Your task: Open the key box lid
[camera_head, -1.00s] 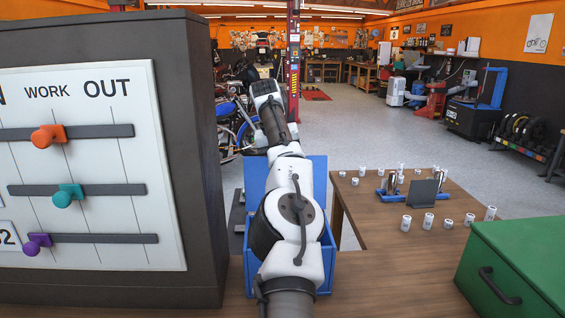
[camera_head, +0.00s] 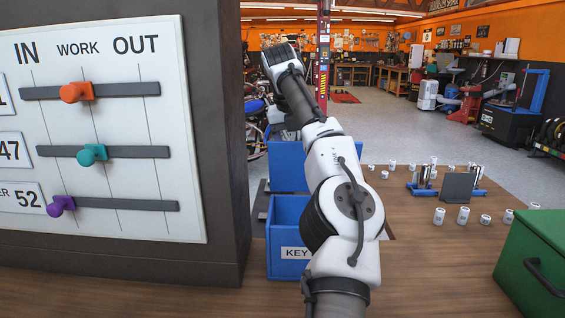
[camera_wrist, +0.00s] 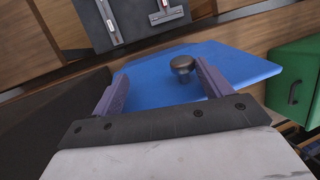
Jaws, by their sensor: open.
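The blue key box (camera_head: 290,262) stands left of my arm in the head view, with a white label reading KEY. A blue panel (camera_head: 287,167), which looks like its lid, stands raised behind the box; my arm hides the right part of both. In the wrist view the blue lid (camera_wrist: 150,88) lies beyond my fingers, with a dark round knob (camera_wrist: 182,65) on its face. My gripper (camera_wrist: 154,72) is open, one finger at each side. The knob appears nearer the right finger, and I cannot tell contact. In the head view the fingertips are hidden.
A dark board with coloured sliders (camera_head: 110,210) stands close at the left. A green box (camera_head: 530,250) with a handle is at the right. The wooden table (camera_head: 440,260) carries several small cylinders and a blue stand behind. Open floor (camera_head: 410,130) lies beyond.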

